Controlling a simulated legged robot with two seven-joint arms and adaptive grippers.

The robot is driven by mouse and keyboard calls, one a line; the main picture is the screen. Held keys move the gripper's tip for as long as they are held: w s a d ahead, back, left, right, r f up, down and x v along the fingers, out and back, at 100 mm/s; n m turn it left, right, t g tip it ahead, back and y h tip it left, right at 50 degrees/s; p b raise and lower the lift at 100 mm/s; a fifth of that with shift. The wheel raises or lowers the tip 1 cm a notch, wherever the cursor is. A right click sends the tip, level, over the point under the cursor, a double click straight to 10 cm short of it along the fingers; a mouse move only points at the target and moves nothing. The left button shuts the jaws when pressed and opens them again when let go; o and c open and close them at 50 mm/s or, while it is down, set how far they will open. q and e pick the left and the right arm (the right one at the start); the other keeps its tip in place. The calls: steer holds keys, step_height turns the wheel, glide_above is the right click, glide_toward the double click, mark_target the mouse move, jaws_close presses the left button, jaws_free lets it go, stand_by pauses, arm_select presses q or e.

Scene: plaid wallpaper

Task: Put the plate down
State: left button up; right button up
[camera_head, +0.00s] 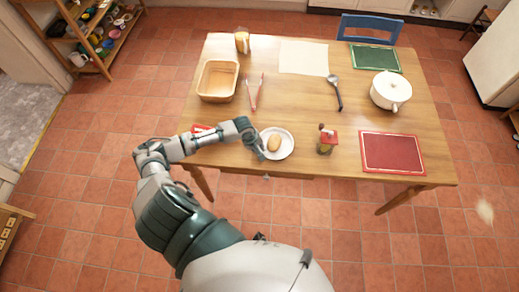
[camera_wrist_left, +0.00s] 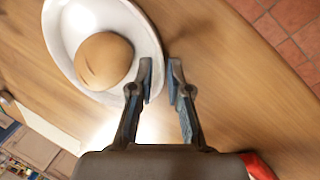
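A white plate (camera_head: 286,139) is at the near edge of the wooden table, with a brown bread roll (camera_head: 273,143) on it. In the left wrist view the plate (camera_wrist_left: 62,62) and roll (camera_wrist_left: 104,61) are at the upper left. My left gripper (camera_head: 260,152) is at the plate's left side. In the wrist view its fingers (camera_wrist_left: 160,66) are apart with a visible gap, the plate's rim close to the fingertips and partly behind the left one. The plate looks flat on the table, though contact underneath is hidden. My right gripper is not in view.
On the table (camera_head: 300,110) are a basket (camera_head: 217,81), red tongs (camera_head: 257,92), a ladle (camera_head: 335,90), a white pot (camera_head: 391,91), a pepper mill (camera_head: 326,140) and a red mat (camera_head: 391,153). A red item (camera_head: 202,128) lies beside my left forearm. The table's middle is clear.

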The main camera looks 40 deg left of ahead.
arm_select(q)
steer(key=p+v, duration=0.1)
steer(key=v, duration=0.9)
steer(key=shift+r, duration=0.3)
steer(key=shift+a, duration=0.1)
